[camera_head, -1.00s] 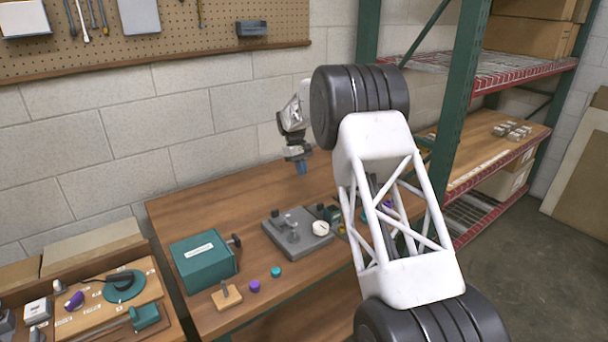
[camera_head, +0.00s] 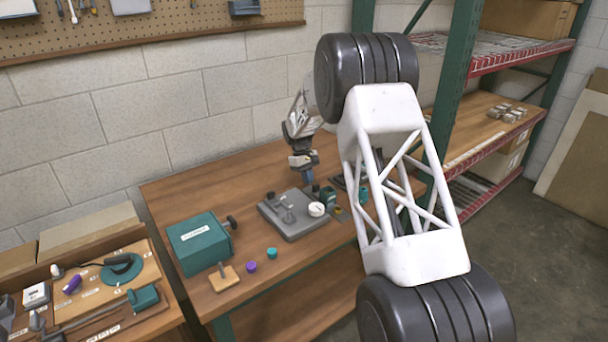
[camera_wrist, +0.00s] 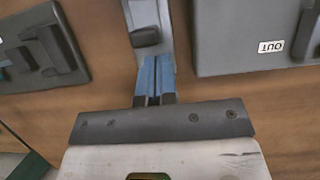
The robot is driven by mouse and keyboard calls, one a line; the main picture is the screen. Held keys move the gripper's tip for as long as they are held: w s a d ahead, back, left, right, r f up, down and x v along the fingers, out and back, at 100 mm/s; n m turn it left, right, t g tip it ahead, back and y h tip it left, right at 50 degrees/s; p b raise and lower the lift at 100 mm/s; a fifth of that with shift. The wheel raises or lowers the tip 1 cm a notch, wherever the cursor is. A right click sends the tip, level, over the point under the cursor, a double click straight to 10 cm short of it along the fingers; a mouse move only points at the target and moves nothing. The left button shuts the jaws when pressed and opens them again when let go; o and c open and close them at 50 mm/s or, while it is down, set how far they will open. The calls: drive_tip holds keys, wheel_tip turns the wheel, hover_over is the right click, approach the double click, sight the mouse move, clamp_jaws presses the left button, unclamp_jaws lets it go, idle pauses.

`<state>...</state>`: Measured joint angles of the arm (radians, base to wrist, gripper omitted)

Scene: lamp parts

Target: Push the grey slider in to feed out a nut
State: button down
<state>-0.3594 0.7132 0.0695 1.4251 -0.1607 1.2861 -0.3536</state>
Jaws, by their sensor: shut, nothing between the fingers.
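My gripper (camera_head: 312,178) points down low over the bench, just behind the grey fixture plate. In the wrist view its blue fingers (camera_wrist: 154,80) are together with nothing between them. Their tips overlap the near end of a light grey bar (camera_wrist: 148,14) with a dark knob (camera_wrist: 145,37), which looks like the slider; I cannot tell whether they touch. A grey housing (camera_wrist: 240,45) with an "OUT" label lies right of the fingers. No nut can be made out.
A dark plate with a raised handle (camera_wrist: 42,50) lies left of the fingers. On the bench are the grey fixture plate (camera_head: 290,228), a teal box (camera_head: 200,243), a wooden block (camera_head: 223,279) and small purple and teal pieces.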

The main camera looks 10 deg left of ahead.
sight(314, 186)
drive_tip(key=shift+s+d, duration=0.2)
drive_tip(key=shift+d, duration=0.1)
drive_tip(key=shift+s+d, duration=0.6)
drive_tip(key=shift+s, duration=0.05)
drive_tip(key=shift+s+d, duration=0.3)
drive_tip(key=shift+s, duration=0.05)
drive_tip(key=shift+f, duration=0.1)
drive_tip(key=shift+w+a, duration=1.5)
drive_tip(key=v, duration=1)
drive_tip(key=shift+r, duration=0.25)
